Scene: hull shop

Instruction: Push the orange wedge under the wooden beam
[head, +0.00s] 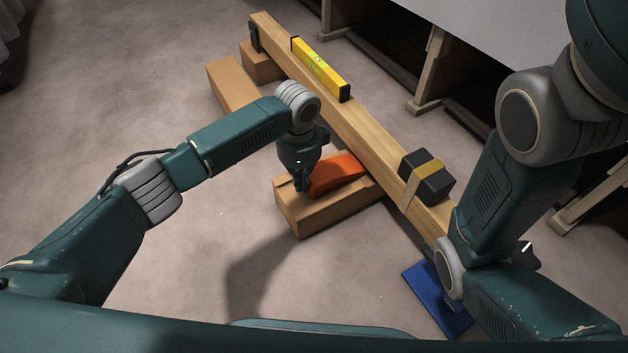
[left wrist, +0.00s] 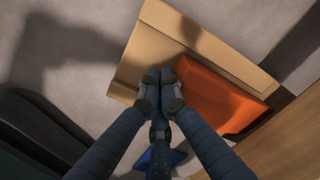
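The orange wedge (head: 338,173) lies on top of a wooden block (head: 325,208) beside the long wooden beam (head: 350,118). One end of the wedge is at the beam's near side; I cannot tell whether its tip is under the beam. My left gripper (head: 303,187) points down at the wedge's outer end, on the side away from the beam. In the left wrist view the fingertips (left wrist: 160,76) are together with nothing between them, close beside the wedge (left wrist: 222,95); contact is unclear. My right arm reaches over the beam's near end, but its gripper does not show.
A yellow spirit level (head: 320,70) and a black block with a tan strap (head: 428,178) sit on the beam. More wooden blocks (head: 232,84) lie near its far end. A blue plate (head: 436,298) lies on the floor at the near end. Trestle legs (head: 430,70) stand right. The left floor is clear.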

